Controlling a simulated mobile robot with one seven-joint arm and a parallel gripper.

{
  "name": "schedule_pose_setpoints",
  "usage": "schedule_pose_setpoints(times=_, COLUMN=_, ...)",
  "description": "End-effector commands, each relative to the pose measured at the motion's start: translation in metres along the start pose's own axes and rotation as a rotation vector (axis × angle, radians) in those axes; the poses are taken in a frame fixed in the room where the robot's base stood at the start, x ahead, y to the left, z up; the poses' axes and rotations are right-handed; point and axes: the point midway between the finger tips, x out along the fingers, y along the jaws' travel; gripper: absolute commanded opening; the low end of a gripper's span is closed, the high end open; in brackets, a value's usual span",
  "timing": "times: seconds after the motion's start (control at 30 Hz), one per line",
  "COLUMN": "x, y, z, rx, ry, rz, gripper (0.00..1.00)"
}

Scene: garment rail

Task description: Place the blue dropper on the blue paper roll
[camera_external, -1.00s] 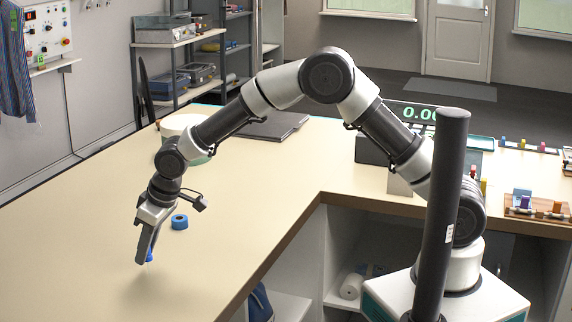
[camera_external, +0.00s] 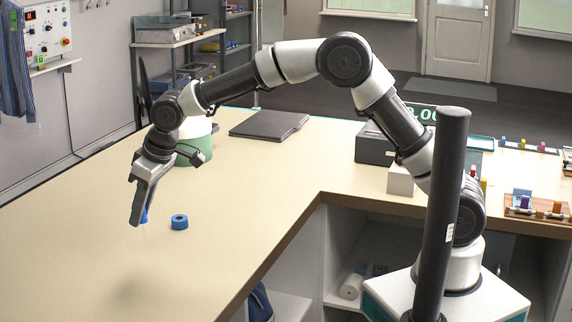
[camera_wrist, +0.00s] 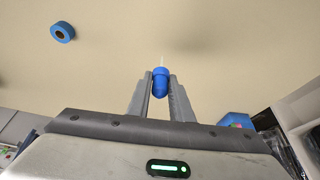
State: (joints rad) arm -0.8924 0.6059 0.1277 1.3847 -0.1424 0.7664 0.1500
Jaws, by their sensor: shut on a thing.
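My gripper (camera_external: 138,219) is shut on the blue dropper (camera_wrist: 160,84). In the wrist view the dropper's rounded blue body sits between the two fingertips, with a thin pale tip pointing away. In the external view only a bit of the dropper (camera_external: 145,215) shows beside the fingers, which hide the rest. The gripper holds it above the counter. The blue paper roll (camera_external: 180,222) lies flat on the counter, just right of the gripper in the external view, with its dark hole facing up. It also shows at the upper left of the wrist view (camera_wrist: 62,32), apart from the dropper.
The counter (camera_external: 90,260) is clear around the roll. A pale green round container (camera_external: 195,150) and a dark flat folder (camera_external: 270,124) are farther back. A dark box with a display (camera_external: 375,148) and a white box (camera_external: 400,180) stand to the right.

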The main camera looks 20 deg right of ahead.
Motion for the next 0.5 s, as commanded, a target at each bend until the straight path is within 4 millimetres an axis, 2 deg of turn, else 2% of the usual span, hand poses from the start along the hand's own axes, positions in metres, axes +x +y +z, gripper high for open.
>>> schedule_pose_setpoints(times=0.07, x=-0.004, y=0.011, z=-0.005, rx=0.013, ry=0.000, rz=0.006, gripper=0.00)
schedule_pose_setpoints(times=0.17, x=-0.006, y=0.039, z=-0.014, rx=0.048, ry=-0.001, rz=0.020, gripper=0.00)
schedule_pose_setpoints(times=0.33, x=-0.011, y=0.115, z=-0.032, rx=0.135, ry=-0.002, rz=0.055, gripper=0.00)
schedule_pose_setpoints(times=0.5, x=-0.015, y=0.187, z=-0.038, rx=0.214, ry=-0.002, rz=0.086, gripper=0.00)
